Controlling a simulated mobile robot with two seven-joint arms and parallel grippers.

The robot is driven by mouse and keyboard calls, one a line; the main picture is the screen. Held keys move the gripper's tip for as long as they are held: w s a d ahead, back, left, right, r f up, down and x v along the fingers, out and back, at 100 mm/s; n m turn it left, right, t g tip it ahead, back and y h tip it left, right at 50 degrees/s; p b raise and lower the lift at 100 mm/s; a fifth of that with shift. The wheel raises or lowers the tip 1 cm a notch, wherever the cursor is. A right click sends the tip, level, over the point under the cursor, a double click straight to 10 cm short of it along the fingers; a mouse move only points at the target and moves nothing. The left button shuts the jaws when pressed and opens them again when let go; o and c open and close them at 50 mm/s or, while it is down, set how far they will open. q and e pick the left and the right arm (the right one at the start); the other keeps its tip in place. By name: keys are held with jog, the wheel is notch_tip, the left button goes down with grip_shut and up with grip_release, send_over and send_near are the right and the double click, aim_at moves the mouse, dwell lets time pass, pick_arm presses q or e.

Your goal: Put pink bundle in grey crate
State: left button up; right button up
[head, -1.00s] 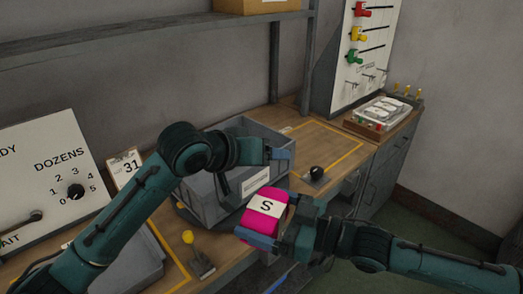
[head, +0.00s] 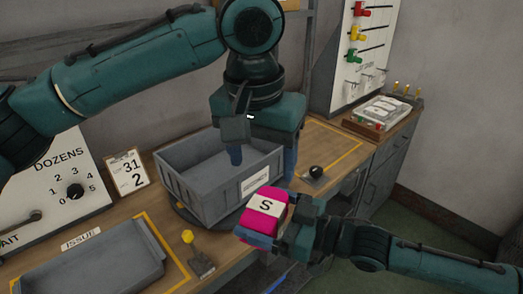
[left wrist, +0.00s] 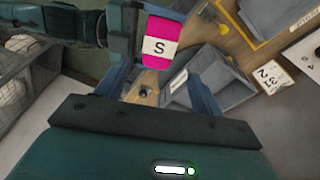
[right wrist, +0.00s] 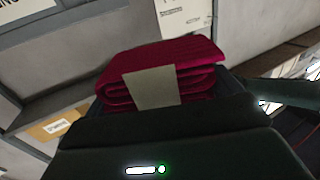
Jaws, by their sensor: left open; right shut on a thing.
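The pink bundle (head: 272,194), folded with a white band marked "S", is held by my right gripper (head: 268,226) in front of the grey crate's right front corner, outside it. It also shows in the left wrist view (left wrist: 162,29) and, as folded crimson layers, in the right wrist view (right wrist: 160,53). The grey crate (head: 215,201) stands upright on the bench; the part of its inside that shows looks empty. My left gripper (head: 263,160) points down over the crate's right end, open and empty, its fingers apart. It hides part of the crate's back and right rim.
A shallow grey tray (head: 95,268) lies at the front left of the bench. A yellow-knobbed lever (head: 195,255) and a black knob (head: 317,172) flank the crate. A card reading "31" and "2" (head: 128,174) stands behind. The yellow-outlined bench area at right is mostly clear.

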aim_at(265, 206)
pick_arm(q)
jog(key=f, duration=0.3)
jog(key=w+f, duration=0.1)
jog(key=f, duration=0.7)
jog(key=shift+w+d, duration=0.25)
jog(key=shift+d, duration=0.1)
jog(key=shift+c, duration=0.5)
jog(key=c, duration=0.6)
jog(key=shift+c, duration=0.9)
pick_arm(e)
jog(key=o, duration=0.7)
jog(key=shift+o, duration=0.2)
